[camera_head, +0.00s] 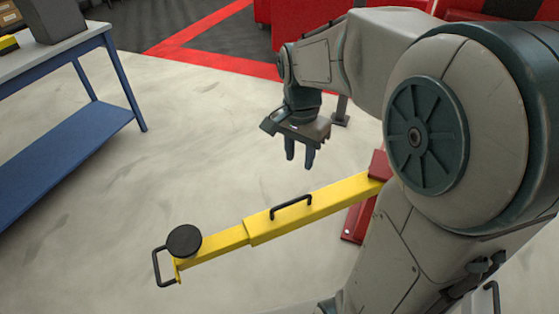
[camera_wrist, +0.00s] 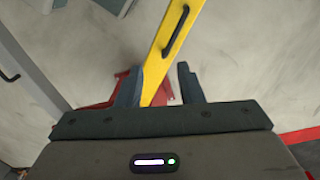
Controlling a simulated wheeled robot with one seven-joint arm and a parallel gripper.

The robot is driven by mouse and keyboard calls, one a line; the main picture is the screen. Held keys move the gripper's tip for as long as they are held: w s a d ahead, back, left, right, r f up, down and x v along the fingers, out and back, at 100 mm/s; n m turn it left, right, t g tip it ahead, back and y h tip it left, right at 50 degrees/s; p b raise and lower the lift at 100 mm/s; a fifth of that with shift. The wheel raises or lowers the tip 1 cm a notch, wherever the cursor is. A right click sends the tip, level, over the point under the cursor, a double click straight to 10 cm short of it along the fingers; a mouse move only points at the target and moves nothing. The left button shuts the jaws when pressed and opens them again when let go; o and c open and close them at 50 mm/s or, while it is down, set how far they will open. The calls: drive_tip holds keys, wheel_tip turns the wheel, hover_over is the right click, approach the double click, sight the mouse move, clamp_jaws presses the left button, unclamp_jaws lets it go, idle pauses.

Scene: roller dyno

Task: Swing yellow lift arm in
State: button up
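The yellow lift arm (camera_head: 312,205) reaches out from a red lift base at the right towards the lower left. It has a black handle (camera_head: 291,206) on its top, a round black pad (camera_head: 184,241) near its free end and a black loop handle (camera_head: 161,267) at the tip. My gripper (camera_head: 299,163) hangs above and behind the arm, fingers pointing down, apart from it. In the wrist view, the fingers (camera_wrist: 160,84) are spread with nothing held between them. The yellow arm (camera_wrist: 172,40) and its black handle (camera_wrist: 176,31) show beyond them.
A blue workbench (camera_head: 60,120) with a grey box (camera_head: 55,20) on it stands at the upper left. The red lift foot (camera_head: 357,222) is on the floor at the right, partly hidden by my arm. Red floor marking (camera_head: 200,60) lies behind. The pale floor (camera_head: 200,150) between bench and lift arm is clear.

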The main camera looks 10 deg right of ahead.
drive_tip(key=w+f+m+g+b, duration=0.2)
drive_tip(key=w+f+m, duration=0.4)
drive_tip(key=x, duration=0.4)
drive_tip(key=b+x, duration=0.1)
drive_tip(key=x, duration=0.4)
drive_tip(key=b+x, duration=0.1)
drive_tip(key=x, duration=0.3)
drive_tip(key=shift+w+d+f, duration=0.15)
drive_tip(key=shift+w+f, duration=0.05)
drive_tip(key=shift+f, duration=0.1)
clamp_jaws()
